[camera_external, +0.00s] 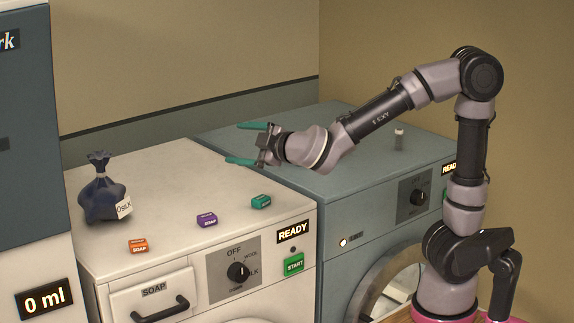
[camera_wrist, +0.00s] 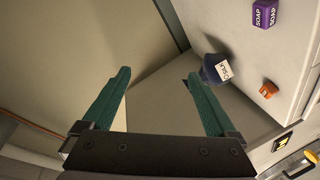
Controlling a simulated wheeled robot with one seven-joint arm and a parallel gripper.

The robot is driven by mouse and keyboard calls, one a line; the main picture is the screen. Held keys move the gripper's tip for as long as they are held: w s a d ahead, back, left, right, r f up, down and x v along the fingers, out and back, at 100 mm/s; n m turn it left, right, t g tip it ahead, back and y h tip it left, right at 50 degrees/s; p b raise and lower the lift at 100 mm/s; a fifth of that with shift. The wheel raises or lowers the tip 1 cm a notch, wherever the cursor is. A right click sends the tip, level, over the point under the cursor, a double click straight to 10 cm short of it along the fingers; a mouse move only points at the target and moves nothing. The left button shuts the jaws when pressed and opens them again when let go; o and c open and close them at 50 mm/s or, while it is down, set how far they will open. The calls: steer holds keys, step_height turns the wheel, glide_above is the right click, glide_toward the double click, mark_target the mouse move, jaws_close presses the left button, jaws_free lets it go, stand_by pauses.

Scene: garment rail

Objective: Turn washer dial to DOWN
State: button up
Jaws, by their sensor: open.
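The washer (camera_external: 155,175) is white and stands at the middle left in the external view. Its dial (camera_external: 238,272) is a black knob on a grey plate on the front panel, with OFF above it and partly readable words around it. I cannot tell exactly where the dial points. My gripper (camera_external: 240,143) is open and empty, with teal fingers pointing left, high above the back right of the washer top and well away from the dial. In the wrist view the fingers (camera_wrist: 160,95) are apart with nothing between them. The dial does not show clearly there.
On the washer top are a dark blue SILK bag (camera_external: 101,192) and orange (camera_external: 138,246), purple (camera_external: 206,220) and green (camera_external: 261,202) soap boxes. A SOAP drawer (camera_external: 150,290), READY display (camera_external: 293,231) and green START button (camera_external: 294,265) flank the dial. A blue-grey machine (camera_external: 350,185) stands right.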

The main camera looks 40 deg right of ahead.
steer(key=s+a+f+n+t+h, duration=0.1)
steer(key=s+a+f+n+h, duration=0.2)
steer(key=s+n, duration=0.3)
steer(key=s+a+f+n+t+h, duration=0.1)
steer(key=s+a+f+n+h, duration=0.15)
steer(key=s+n, duration=0.4)
steer(key=m, duration=0.2)
glide_toward(242, 275)
steer(key=w, duration=0.6)
steer(key=w+d, duration=0.1)
steer(key=w, duration=0.2)
steer(key=shift+d+r, duration=0.1)
steer(key=shift+r, duration=0.1)
steer(key=c, duration=1.4)
